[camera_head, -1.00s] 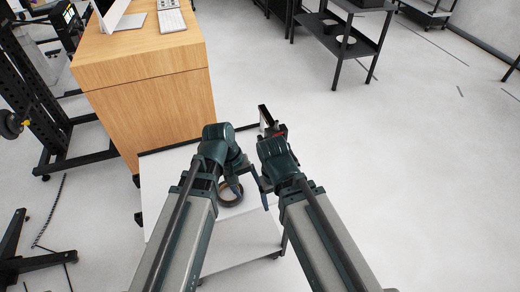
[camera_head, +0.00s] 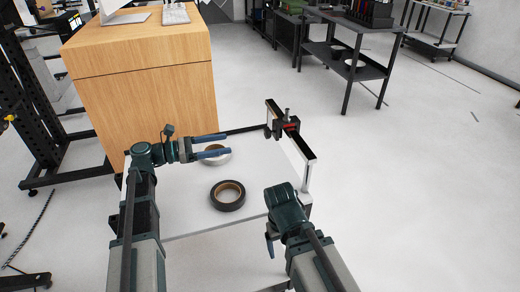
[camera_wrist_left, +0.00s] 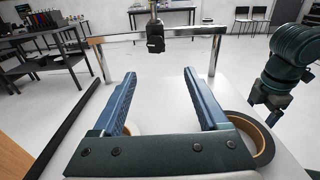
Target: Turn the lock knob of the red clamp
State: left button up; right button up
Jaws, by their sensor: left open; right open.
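The clamp (camera_head: 291,126), dark with a red part, sits on a raised metal rail (camera_head: 303,150) along the white cart's right side. In the left wrist view the clamp (camera_wrist_left: 155,38) shows as a dark block on the rail, straight ahead between my fingers. I cannot make out its lock knob clearly. My left gripper (camera_head: 230,146) is open and empty above the cart, pointing right toward the clamp with a gap between. It also shows in the left wrist view (camera_wrist_left: 159,73). My right gripper (camera_head: 270,242) is low at the cart's front right, apart from the clamp, its fingers partly hidden.
A dark tape roll (camera_head: 215,200) lies on the cart top (camera_head: 180,212). A lighter roll (camera_head: 222,161) lies partly under my left gripper. A wooden cabinet (camera_head: 150,95) stands behind the cart. The floor right of the cart is free.

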aim_at(265, 134)
pick_arm(q)
jog(key=shift+n, duration=0.3)
jog(key=x, duration=0.8)
jog(key=w+x, duration=0.1)
jog(key=x, duration=0.4)
jog(key=shift+a+r, duration=0.1)
jog(key=shift+r, duration=0.25)
grip_shut()
